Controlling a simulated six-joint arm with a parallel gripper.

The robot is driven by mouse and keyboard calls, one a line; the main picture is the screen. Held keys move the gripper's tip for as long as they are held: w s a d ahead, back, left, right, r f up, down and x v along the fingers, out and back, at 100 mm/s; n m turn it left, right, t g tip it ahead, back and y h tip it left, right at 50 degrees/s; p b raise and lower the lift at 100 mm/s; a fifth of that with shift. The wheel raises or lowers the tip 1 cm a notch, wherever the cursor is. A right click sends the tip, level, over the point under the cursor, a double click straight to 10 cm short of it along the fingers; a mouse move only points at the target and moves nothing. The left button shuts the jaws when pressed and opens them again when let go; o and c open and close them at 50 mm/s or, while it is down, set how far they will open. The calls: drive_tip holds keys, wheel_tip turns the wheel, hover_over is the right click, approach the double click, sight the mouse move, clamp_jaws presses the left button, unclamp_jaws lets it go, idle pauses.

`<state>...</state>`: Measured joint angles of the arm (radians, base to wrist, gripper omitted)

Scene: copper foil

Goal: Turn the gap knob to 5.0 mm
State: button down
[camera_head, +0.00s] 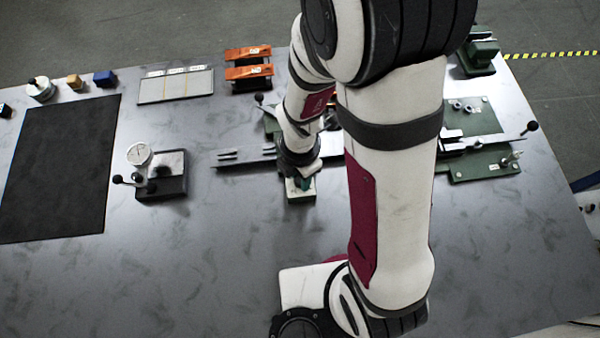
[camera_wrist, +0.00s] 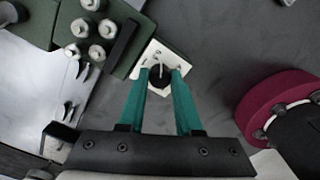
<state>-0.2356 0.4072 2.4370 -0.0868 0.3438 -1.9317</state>
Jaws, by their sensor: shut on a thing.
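The gap knob (camera_wrist: 160,78) is a dark round knob with a light pointer line, on a white dial plate (camera_wrist: 152,50) with small marks. The marks are too small to read. In the wrist view my gripper (camera_wrist: 162,75) has its two green fingers on either side of the knob, shut on it. In the head view my gripper (camera_head: 302,184) points down at the front end of a green machine, over the pale dial plate (camera_head: 301,195). The knob itself is hidden there by my gripper.
Metal posts (camera_wrist: 97,27) stand on the green machine body close to the knob. A dial gauge stand (camera_head: 160,178) is to the left, beside a black mat (camera_head: 60,165). Orange racks (camera_head: 248,72) stand at the back. The table front is mostly clear.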

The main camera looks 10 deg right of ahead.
drive_tip(key=shift+n, duration=1.6)
drive_tip(key=c, duration=0.6)
unclamp_jaws()
wheel_tip(320, 180, up, 16)
drive_tip(key=shift+f, duration=0.1)
